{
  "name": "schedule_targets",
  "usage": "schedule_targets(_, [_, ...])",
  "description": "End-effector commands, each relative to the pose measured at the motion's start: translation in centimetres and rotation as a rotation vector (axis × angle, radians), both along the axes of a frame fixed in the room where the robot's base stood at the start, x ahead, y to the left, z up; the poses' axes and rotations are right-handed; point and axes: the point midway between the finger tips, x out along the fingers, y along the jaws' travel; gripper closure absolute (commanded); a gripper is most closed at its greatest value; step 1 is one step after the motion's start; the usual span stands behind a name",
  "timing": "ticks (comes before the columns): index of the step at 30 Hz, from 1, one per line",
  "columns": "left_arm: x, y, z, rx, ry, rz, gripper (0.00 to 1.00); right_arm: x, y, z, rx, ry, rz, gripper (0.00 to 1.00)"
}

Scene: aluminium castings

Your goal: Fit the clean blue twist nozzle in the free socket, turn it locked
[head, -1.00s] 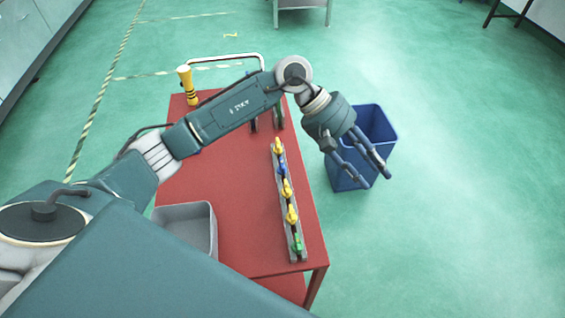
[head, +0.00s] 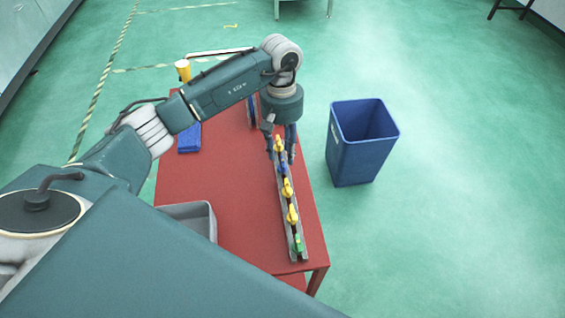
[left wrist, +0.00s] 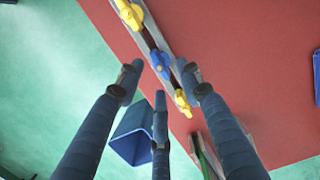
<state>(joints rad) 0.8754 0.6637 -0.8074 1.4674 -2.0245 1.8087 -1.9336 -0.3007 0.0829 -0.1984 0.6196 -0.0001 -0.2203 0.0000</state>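A narrow metal rail (head: 281,206) lies along the right side of the red table, carrying several twist nozzles. A blue nozzle (head: 283,169) sits on it between a yellow nozzle (head: 279,143) at the far end and another yellow nozzle (head: 287,188). The blue nozzle shows close in the left wrist view (left wrist: 160,65). A further yellow nozzle (head: 292,214) and a green nozzle (head: 299,244) are nearer. My left gripper (head: 281,158) is over the far end of the rail, fingers spread and empty. I cannot make out a free socket. My right gripper is not in view.
A blue bin (head: 361,158) stands on the floor right of the red table (head: 235,215). A grey tray (head: 206,222) is at the table's near left, partly hidden by my arm. A folded blue cloth (head: 189,139) and a yellow-topped object (head: 183,72) are farther back.

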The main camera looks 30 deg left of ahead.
Motion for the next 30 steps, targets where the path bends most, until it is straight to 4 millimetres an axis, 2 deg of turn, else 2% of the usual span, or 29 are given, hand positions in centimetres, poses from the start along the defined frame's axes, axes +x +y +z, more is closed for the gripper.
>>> schedule_targets(1, [-0.3,-0.3,-0.4,-0.002,0.007,0.0,0.64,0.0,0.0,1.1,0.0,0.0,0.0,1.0])
schedule_targets(3, [-0.5,-0.6,-1.5,-0.002,0.007,0.0,0.64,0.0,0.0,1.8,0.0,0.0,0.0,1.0])
schedule_targets(7, [-0.5,-0.6,-3.2,-0.002,0.004,0.001,0.64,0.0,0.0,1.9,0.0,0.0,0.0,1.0])
schedule_targets(15, [-0.5,-0.6,-3.8,-0.001,-0.001,0.0,0.64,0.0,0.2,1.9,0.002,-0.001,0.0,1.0])
schedule_targets(17, [-0.5,-0.6,-3.8,-0.001,0.0,0.0,0.72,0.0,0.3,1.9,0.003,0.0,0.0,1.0])
schedule_targets(21, [-0.5,-0.6,-3.8,-0.001,0.0,0.0,0.99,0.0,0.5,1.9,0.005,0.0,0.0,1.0])
schedule_targets(30, [-0.5,-0.6,-3.8,-0.001,0.0,0.0,1.0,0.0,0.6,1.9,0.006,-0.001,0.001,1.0])
